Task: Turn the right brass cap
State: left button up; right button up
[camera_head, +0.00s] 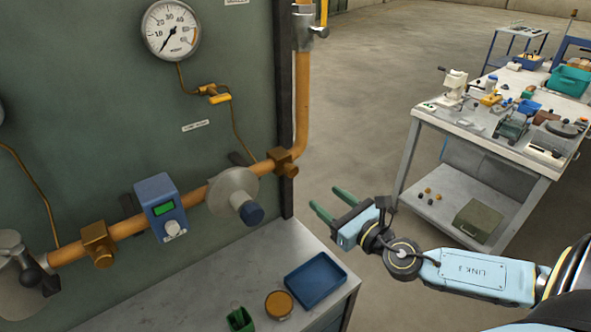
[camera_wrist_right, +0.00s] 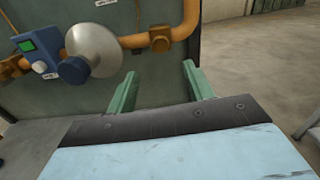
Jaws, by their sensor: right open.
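The right brass cap (camera_head: 288,169) sits on a brass fitting at the right end of the orange pipe, by the panel's edge. In the right wrist view the cap (camera_wrist_right: 160,44) shows above and beyond the fingers. My right gripper (camera_head: 328,200) is open and empty, to the right of the cap and lower in the head view, apart from it. Its two green fingers (camera_wrist_right: 160,84) point toward the panel in the right wrist view. A second brass fitting (camera_head: 99,244) is on the pipe at the left. My left gripper is not in view.
A grey disc with a blue knob (camera_head: 252,213) and a blue box with a green display (camera_head: 160,208) sit on the pipe left of the cap. A blue tray (camera_head: 316,280) lies on the bench below. A cluttered worktable (camera_head: 480,138) stands at right.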

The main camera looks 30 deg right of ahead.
aim_at(294, 173)
pick_arm(q)
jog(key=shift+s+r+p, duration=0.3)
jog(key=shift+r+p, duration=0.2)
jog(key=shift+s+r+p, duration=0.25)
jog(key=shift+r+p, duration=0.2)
jog(key=shift+p, duration=0.05)
pick_arm(e)
jog(key=w, duration=0.8)
jog(key=w+a, duration=0.1)
jog(key=w, duration=0.4)
jog(key=shift+f, duration=0.1)
jog(key=shift+c, duration=0.4)
jog(key=c, duration=0.9)
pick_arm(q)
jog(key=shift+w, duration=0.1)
